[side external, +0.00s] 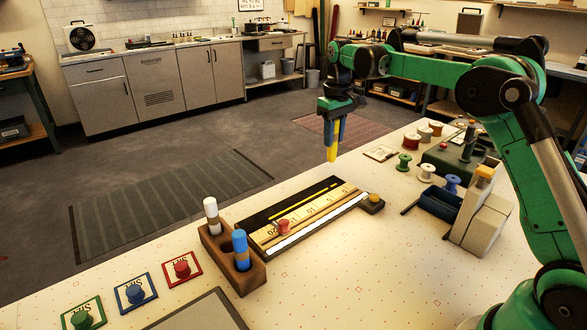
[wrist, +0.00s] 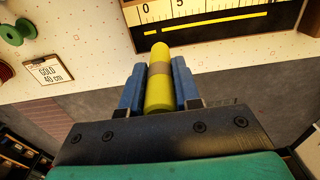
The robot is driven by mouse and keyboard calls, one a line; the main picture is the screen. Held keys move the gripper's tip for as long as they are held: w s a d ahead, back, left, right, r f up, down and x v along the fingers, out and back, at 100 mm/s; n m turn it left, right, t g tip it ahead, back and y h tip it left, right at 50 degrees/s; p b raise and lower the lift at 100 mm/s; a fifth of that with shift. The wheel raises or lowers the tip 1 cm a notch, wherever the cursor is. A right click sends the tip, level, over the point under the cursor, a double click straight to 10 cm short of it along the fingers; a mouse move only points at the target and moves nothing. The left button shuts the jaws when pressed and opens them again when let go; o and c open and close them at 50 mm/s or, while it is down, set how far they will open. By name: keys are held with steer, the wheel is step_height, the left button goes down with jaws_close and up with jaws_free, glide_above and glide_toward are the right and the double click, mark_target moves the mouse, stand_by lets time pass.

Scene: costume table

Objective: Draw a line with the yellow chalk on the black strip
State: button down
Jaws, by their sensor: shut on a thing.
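My gripper (side external: 334,118) is shut on the yellow chalk (side external: 332,148), which points down with its tip in the air above the far edge of the table. In the wrist view the chalk (wrist: 158,85) sits between the blue fingers (wrist: 158,88), a tan band around it. The black strip (side external: 262,217) lies along the far side of the wooden ruler, lower left of the chalk. A long yellow line (side external: 305,201) runs along the strip. The strip (wrist: 262,30) and its yellow line (wrist: 205,33) also show in the wrist view, apart from the chalk.
A wooden holder (side external: 247,279) with white chalk (side external: 212,215) and blue chalk (side external: 240,249) stands left of the ruler (side external: 318,209). A red-knobbed piece (side external: 284,227) sits on the ruler. Spools (side external: 404,162), a clipboard card (side external: 381,153) and a grey block (side external: 481,226) stand to the right.

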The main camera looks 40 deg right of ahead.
mark_target(332, 157)
steer(key=shift+w+d+f, duration=0.1)
steer(key=shift+d+f, duration=0.1)
steer(key=shift+f, duration=2.75)
steer(key=shift+f, duration=0.6)
steer(key=shift+a, duration=0.15)
steer(key=shift+r, duration=0.1)
steer(key=shift+r, duration=2.95)
